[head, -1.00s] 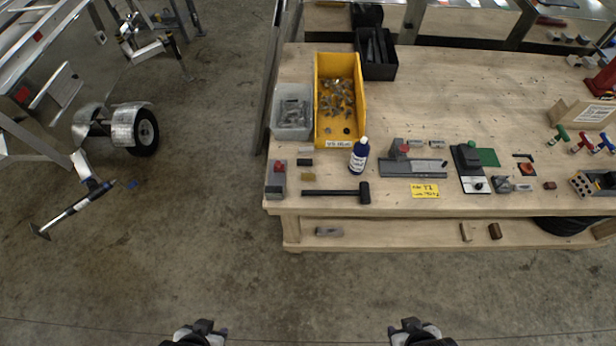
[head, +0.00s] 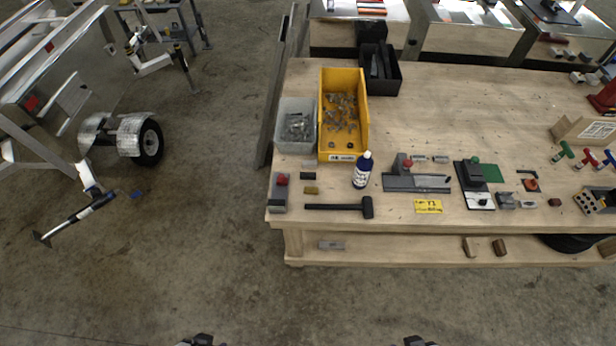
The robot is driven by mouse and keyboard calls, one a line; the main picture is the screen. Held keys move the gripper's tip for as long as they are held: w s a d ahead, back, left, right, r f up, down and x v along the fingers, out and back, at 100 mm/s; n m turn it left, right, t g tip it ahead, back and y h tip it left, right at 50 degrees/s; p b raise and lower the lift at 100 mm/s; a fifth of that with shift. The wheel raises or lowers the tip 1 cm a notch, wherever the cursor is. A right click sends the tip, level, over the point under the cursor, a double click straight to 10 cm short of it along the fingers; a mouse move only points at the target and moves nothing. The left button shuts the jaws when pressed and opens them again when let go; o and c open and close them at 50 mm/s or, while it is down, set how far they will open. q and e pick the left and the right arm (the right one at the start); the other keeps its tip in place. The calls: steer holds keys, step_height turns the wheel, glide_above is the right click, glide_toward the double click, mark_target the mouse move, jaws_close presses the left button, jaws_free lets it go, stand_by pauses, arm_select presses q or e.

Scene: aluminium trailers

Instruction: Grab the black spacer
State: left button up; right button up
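The black spacer (head: 308,176) is a small dark block lying on the wooden workbench (head: 450,120), near its left front corner. It lies between a grey block (head: 309,164) behind it and a brass block (head: 311,190) in front of it. My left gripper (head: 203,341) and my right gripper (head: 420,341) only just show at the bottom edge of the head view, well short of the bench and apart from the spacer. Most of both grippers is cut off, so I cannot tell whether they are open or shut.
A grey tool with a red knob (head: 280,192) stands left of the blocks. The floor before the bench is clear.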

arm_select(q)
steer(key=o, duration=1.1)
